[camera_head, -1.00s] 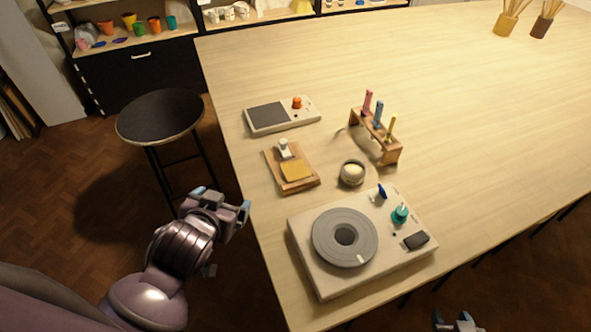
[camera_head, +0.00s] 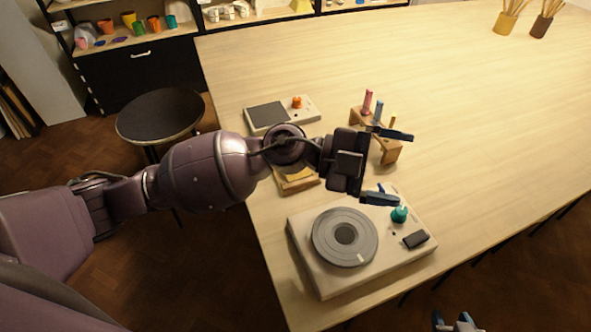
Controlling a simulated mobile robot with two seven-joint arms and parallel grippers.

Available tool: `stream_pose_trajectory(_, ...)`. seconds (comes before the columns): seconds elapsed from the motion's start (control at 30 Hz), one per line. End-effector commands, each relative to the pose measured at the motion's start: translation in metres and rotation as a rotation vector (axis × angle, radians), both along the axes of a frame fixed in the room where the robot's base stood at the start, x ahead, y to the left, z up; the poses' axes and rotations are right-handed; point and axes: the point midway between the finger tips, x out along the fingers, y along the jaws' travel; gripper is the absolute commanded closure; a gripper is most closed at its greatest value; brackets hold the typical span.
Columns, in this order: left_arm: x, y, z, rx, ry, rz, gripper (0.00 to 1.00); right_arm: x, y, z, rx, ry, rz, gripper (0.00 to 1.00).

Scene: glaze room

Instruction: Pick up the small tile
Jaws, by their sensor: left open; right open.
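The small tile (camera_head: 299,175), ochre-yellow, lies on a wooden board (camera_head: 301,187). Only its front part shows in the head view, because my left arm covers the rest of it and much of the board. My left gripper (camera_head: 402,168) is open, its two blue fingertips spread apart and pointing right. My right gripper (camera_head: 456,324) is at the bottom edge, open, partly cut off by the frame and away from the table's things.
A turntable device (camera_head: 306,262) with a grey disc stands in front of the board. Behind are a flat device with an orange knob (camera_head: 297,103) and a wooden rack (camera_head: 392,154) of coloured tools, partly covered by my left gripper. The table's right side is clear.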

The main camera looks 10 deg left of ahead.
Motion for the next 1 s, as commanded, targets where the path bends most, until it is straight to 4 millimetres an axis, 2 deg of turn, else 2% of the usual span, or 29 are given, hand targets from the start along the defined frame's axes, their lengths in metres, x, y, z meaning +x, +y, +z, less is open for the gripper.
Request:
stream_pose_trajectory(0.07, 0.0, 0.002, -0.019, 0.188, -0.049, -0.109, 0.08, 0.001, 0.0, 0.001, 0.0, -0.003, 0.0, 0.5)
stream_pose_trajectory(0.17, 0.007, 0.016, -0.045, 0.444, -0.087, -0.206, 0.08, 0.003, 0.001, 0.003, 0.0, -0.007, 0.002, 0.5)
stream_pose_trajectory(0.3, 0.036, 0.057, -0.073, 0.836, -0.117, -0.253, 0.08, 0.007, 0.001, 0.005, 0.0, -0.014, 0.004, 0.5)
stream_pose_trajectory(0.4, 0.063, 0.095, -0.079, 1.1, -0.125, -0.223, 0.08, 0.009, 0.002, 0.007, 0.001, -0.019, 0.005, 0.5)
stream_pose_trajectory(0.5, 0.089, 0.13, -0.076, 1.315, -0.123, -0.161, 0.08, 0.01, 0.002, 0.007, 0.001, -0.02, 0.005, 0.5)
stream_pose_trajectory(0.6, 0.107, 0.156, -0.068, 1.466, -0.117, -0.099, 0.08, 0.01, 0.002, 0.007, 0.001, -0.02, 0.005, 0.5)
stream_pose_trajectory(0.7, 0.117, 0.172, -0.063, 1.553, -0.11, -0.055, 0.08, 0.009, 0.002, 0.007, 0.001, -0.018, 0.005, 0.5)
stream_pose_trajectory(0.87, 0.121, 0.18, -0.067, 1.594, -0.104, -0.036, 0.08, 0.005, 0.001, 0.005, 0.001, -0.012, 0.003, 0.5)
stream_pose_trajectory(1.0, 0.121, 0.179, -0.084, 1.591, -0.102, -0.037, 0.08, 0.002, 0.0, 0.004, 0.0, -0.004, 0.0, 0.5)
